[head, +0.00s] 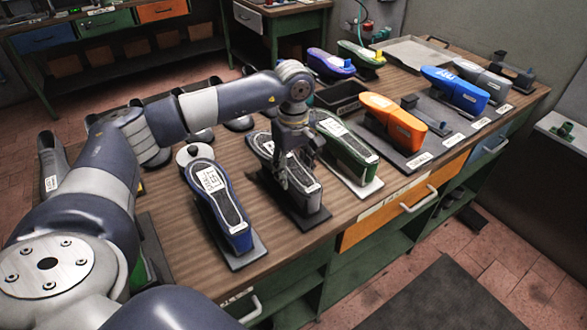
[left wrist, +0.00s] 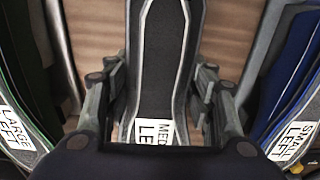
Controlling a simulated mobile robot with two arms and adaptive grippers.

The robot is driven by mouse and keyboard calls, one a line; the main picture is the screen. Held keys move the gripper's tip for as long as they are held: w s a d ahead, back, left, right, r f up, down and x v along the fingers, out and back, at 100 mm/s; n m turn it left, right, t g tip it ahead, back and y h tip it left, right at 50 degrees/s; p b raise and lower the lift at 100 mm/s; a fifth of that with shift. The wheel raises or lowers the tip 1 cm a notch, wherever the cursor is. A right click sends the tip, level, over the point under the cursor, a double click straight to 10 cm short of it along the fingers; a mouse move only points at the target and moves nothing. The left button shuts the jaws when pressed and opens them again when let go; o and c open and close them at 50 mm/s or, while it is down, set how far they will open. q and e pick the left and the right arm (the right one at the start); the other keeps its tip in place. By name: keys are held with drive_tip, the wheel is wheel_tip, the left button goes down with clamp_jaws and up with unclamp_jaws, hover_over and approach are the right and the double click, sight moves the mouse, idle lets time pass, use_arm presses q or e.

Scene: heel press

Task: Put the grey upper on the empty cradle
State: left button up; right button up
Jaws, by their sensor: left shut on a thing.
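The grey upper (head: 302,187) has a dark sole-like top face and a white label. In the left wrist view the grey upper (left wrist: 157,75) runs between my fingers, its label partly reading "MED LEFT". My left gripper (head: 290,185) points down and is shut on it; the gripper also shows in the left wrist view (left wrist: 160,115). The upper is at a dark board (head: 312,226); whether it touches the board is unclear. An empty cradle (head: 430,117), a dark low stand, sits between the orange upper (head: 392,119) and the blue upper (head: 457,90). My right gripper is out of view.
A navy-blue upper (head: 221,212) stands left of my left gripper and a green upper (head: 345,145) right of it, both close. Another grey upper (head: 488,82) and a dark stand (head: 515,72) are at the far right. A black bin (head: 340,97) and grey tray (head: 408,52) lie behind.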

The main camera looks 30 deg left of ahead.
use_arm(q)
drive_tip(key=shift+f, duration=0.2)
drive_tip(key=o, duration=1.1)
drive_tip(key=shift+o, duration=0.8)
wheel_tip(320, 180, up, 12)
